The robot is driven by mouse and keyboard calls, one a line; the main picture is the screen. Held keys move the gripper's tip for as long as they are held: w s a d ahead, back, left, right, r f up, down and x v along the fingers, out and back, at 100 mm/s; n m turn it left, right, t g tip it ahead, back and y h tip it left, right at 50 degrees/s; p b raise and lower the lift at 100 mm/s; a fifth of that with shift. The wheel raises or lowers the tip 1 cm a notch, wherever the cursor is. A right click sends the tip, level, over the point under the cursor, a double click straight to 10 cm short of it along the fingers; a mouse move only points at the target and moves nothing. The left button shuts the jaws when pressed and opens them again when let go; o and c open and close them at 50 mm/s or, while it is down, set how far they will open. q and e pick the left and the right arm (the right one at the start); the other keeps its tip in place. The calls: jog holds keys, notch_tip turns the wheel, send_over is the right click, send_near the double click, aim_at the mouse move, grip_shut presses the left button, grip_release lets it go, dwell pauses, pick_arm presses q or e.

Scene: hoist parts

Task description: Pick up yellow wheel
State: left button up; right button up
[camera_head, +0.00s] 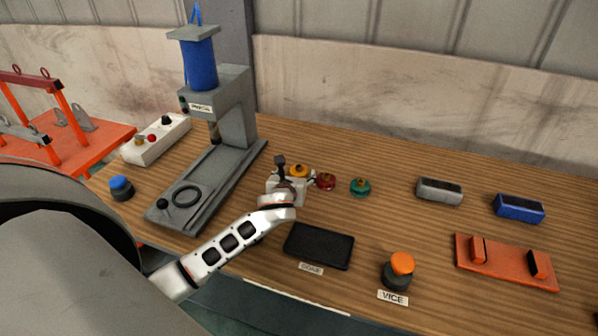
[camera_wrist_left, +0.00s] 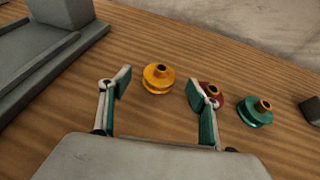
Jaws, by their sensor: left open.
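The yellow wheel (camera_head: 299,170) lies on the wooden table, just beyond my left gripper in the head view, partly hidden by it. It shows whole in the left wrist view (camera_wrist_left: 158,78), a grooved wheel with a raised hub and dark bore. My left gripper (camera_head: 298,177) is open and empty. In the left wrist view its two fingers (camera_wrist_left: 158,88) stand apart, with the yellow wheel beyond and between them, apart from both. The right finger partly covers the red wheel (camera_wrist_left: 211,90). My right gripper is not in view.
The red wheel (camera_head: 326,181) and green wheel (camera_head: 360,187) lie right of the yellow one. A grey press (camera_head: 228,120) stands left. A black pad (camera_head: 319,246) lies in front. Grey (camera_head: 439,191) and blue (camera_head: 519,208) blocks and an orange vice base (camera_head: 505,262) are right.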

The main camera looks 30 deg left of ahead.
aim_at(298, 171)
pick_arm(q)
jog(key=shift+x, duration=2.8)
jog(key=shift+d+f, duration=0.15)
jog(key=shift+f, duration=0.05)
jog(key=shift+s, duration=0.1)
jog(key=c, duration=1.7)
